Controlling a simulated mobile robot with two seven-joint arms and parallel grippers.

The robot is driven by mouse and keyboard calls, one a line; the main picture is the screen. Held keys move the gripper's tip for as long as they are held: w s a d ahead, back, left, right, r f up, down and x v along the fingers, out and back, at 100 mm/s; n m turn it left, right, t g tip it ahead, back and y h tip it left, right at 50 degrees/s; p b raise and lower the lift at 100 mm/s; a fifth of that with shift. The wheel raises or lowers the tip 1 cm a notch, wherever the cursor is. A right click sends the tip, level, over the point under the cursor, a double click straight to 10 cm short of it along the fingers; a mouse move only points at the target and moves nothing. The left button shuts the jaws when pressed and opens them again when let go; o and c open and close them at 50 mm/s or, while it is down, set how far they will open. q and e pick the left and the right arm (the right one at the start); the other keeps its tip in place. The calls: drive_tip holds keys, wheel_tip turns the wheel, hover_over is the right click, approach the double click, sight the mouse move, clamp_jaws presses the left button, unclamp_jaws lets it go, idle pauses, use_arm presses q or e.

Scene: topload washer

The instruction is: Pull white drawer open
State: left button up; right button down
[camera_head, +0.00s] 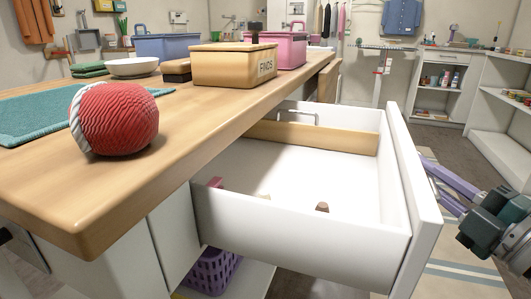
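The white drawer (300,232) stands pulled out from under the wooden counter, with its inside showing. Its white front panel (418,200) faces right, and the outer face and any handle on it are hidden from this view. Inside lie a small brown piece (321,207), a pinkish piece (215,182) at the near left, and a wooden strip along the far side. My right gripper (445,184) is just right of the front panel, with its purple fingers pointing toward it. The panel hides the fingertips, so contact with a handle cannot be told. My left gripper is not in view.
The wooden counter (190,120) bears a red ball (115,118), a teal mat (30,120), a tan box (234,66), a pink box (285,48) and a blue box (165,46). A purple basket (210,270) sits below the drawer. White shelves (500,145) stand at right.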

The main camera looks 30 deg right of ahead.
drive_tip(key=shift+s+d+r, duration=0.1)
drive_tip(key=shift+s+d, duration=1.65)
drive_tip(key=shift+s, duration=0.3)
drive_tip(key=c, duration=0.9)
unclamp_jaws()
drive_tip(key=shift+s, duration=0.1)
drive_tip(key=s+f, duration=0.1)
drive_tip(key=s, duration=0.8)
drive_tip(key=shift+s+a+f, duration=0.25)
drive_tip(key=shift+s+a, duration=0.1)
drive_tip(key=shift+a, duration=0.1)
